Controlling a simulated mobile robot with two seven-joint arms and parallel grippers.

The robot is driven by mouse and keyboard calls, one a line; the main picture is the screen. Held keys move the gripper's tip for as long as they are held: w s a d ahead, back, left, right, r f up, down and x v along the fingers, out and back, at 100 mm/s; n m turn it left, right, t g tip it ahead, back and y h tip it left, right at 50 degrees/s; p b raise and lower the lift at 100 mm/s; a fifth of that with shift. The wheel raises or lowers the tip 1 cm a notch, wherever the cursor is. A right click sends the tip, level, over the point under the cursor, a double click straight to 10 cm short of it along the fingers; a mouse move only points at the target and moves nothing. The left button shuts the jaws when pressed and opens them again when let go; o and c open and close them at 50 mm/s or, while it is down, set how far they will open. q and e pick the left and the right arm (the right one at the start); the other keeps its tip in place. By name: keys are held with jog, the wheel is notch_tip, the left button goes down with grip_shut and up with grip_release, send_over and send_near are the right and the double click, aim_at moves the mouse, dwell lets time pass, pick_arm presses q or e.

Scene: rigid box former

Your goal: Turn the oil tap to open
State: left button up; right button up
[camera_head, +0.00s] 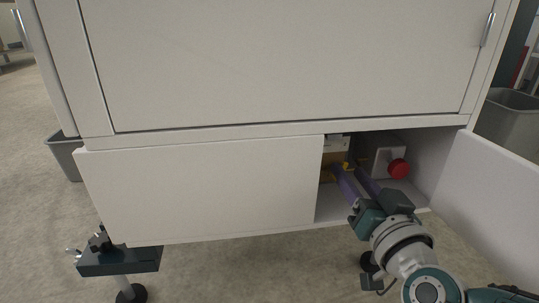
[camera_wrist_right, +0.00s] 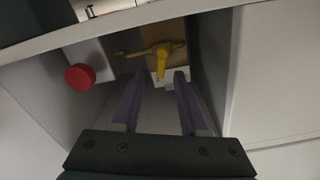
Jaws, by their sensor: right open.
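The oil tap has a yellow handle (camera_wrist_right: 161,62) on a brass-coloured pipe (camera_wrist_right: 132,52), inside the open lower compartment of the white cabinet. In the head view only a small yellow part of the tap (camera_head: 346,166) shows beside my fingers. My right gripper (camera_wrist_right: 160,78) reaches into the compartment with its two purple fingers open and apart. In the right wrist view the handle lies between and just beyond the fingertips, and I cannot tell whether they touch it. The right gripper also shows in the head view (camera_head: 349,173). My left gripper is not in view.
A red round knob (camera_head: 398,169) on a grey box sits right of the tap in the head view. The white compartment door (camera_head: 487,185) stands open at the right. A closed white panel (camera_head: 200,190) borders the opening at the left. The cabinet's lower frame (camera_head: 270,133) runs above it.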

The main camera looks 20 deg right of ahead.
jog(key=shift+w+d, duration=0.1)
jog(key=shift+w, duration=0.4)
grip_shut()
dwell(0.3)
